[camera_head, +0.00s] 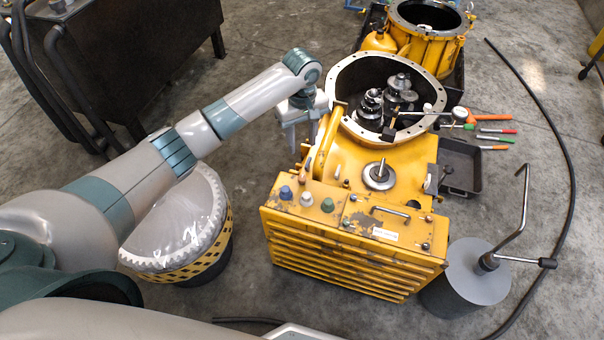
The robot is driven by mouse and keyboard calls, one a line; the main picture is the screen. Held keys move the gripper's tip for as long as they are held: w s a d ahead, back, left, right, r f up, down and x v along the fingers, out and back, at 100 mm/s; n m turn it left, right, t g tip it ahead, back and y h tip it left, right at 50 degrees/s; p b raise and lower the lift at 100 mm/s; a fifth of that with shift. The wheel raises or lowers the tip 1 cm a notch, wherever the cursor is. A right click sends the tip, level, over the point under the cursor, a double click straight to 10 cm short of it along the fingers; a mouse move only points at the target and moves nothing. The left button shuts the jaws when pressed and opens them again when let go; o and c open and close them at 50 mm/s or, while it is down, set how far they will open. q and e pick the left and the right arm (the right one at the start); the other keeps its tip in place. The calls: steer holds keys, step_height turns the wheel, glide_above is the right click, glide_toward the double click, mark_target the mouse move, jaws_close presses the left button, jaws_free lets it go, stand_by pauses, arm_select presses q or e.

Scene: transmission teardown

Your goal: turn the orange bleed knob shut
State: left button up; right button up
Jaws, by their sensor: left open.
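The yellow transmission housing (352,165) stands in the middle, with its round opening facing up and gears (398,90) showing inside. My left gripper (301,140) is open at the left side of the housing, beside the rim of the opening, with its fingers pointing down. I cannot clearly pick out the orange bleed knob; the gripper covers part of the housing's left side. A blue knob (286,192), a white knob (306,198) and a green knob (328,205) sit on the front top panel. My right gripper is out of view.
A grey cylinder (465,278) with a bent crank rod stands at the right front. A black tray (461,166) and several coloured-handled tools (497,139) lie to the right. A plastic-covered drum (180,225) stands under my left arm. A black hose (567,150) curves across the floor.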

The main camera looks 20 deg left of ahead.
mark_target(302, 177)
arm_select(q)
step_height(302, 177, down, 16)
steer(key=shift+f+b, duration=0.2)
steer(key=shift+b, duration=0.2)
stand_by(0.3)
